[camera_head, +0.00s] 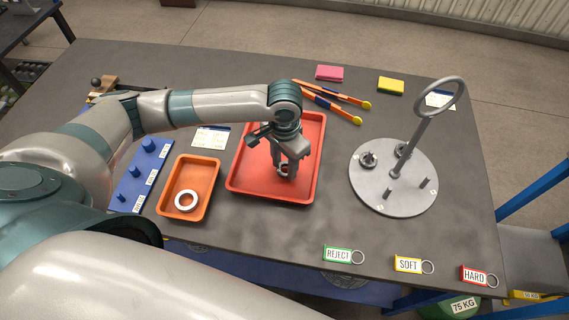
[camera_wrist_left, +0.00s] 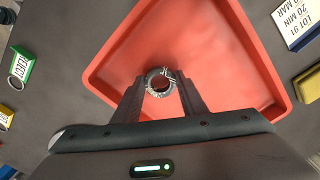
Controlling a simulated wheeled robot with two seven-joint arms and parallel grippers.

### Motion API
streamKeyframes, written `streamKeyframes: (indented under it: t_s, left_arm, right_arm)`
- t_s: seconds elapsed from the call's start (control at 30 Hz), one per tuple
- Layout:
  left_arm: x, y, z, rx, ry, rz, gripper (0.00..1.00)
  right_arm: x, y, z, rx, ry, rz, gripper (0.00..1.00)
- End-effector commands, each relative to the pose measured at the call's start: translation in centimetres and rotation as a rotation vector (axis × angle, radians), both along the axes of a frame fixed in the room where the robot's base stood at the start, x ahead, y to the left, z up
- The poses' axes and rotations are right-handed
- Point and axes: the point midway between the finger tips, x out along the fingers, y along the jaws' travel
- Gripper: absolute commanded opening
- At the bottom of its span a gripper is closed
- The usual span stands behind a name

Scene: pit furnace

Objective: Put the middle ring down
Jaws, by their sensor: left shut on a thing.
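My left gripper (camera_head: 287,168) points down over the red tray (camera_head: 310,122) and is shut on a small grey metal ring (camera_head: 284,170). In the left wrist view the ring (camera_wrist_left: 159,82) sits between the two fingertips, inside the outline of the red tray (camera_wrist_left: 245,52). I cannot tell whether the ring touches the tray floor. The rest of the red tray looks empty. A larger white ring (camera_head: 178,202) lies in the orange tray (camera_head: 200,168) to the left. My right gripper is not in view.
A round grey plate (camera_head: 405,203) with pegs and a tall looped handle stands right, with small parts on it. A blue peg board (camera_head: 131,187) lies far left. REJECT, SOFT and HARD tags (camera_head: 407,264) line the front edge.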

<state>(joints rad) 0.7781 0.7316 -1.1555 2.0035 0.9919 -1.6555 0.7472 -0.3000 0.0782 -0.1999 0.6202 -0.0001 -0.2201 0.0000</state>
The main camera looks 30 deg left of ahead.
Motion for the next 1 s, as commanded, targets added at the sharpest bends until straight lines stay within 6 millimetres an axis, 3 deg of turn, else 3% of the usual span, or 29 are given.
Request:
streamKeyframes:
  t_s: [0.5, 0.53, 0.6, 1.0]
  left_arm:
    - [0.03, -0.03, -1.06, -0.001, -0.002, 0.000, 0.12]
    - [0.03, -0.02, -1.08, -0.001, -0.002, 0.000, 0.46]
    - [0.03, -0.02, -1.08, -0.001, -0.002, 0.000, 0.57]
    - [0.07, 0.01, -0.81, 0.000, -0.002, 0.000, 0.57]
  right_arm:
    - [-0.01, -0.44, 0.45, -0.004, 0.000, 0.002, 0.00]
    - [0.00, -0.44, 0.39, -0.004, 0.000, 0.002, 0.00]
    - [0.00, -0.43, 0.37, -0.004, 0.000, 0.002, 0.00]
    - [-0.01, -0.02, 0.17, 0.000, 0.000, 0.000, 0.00]
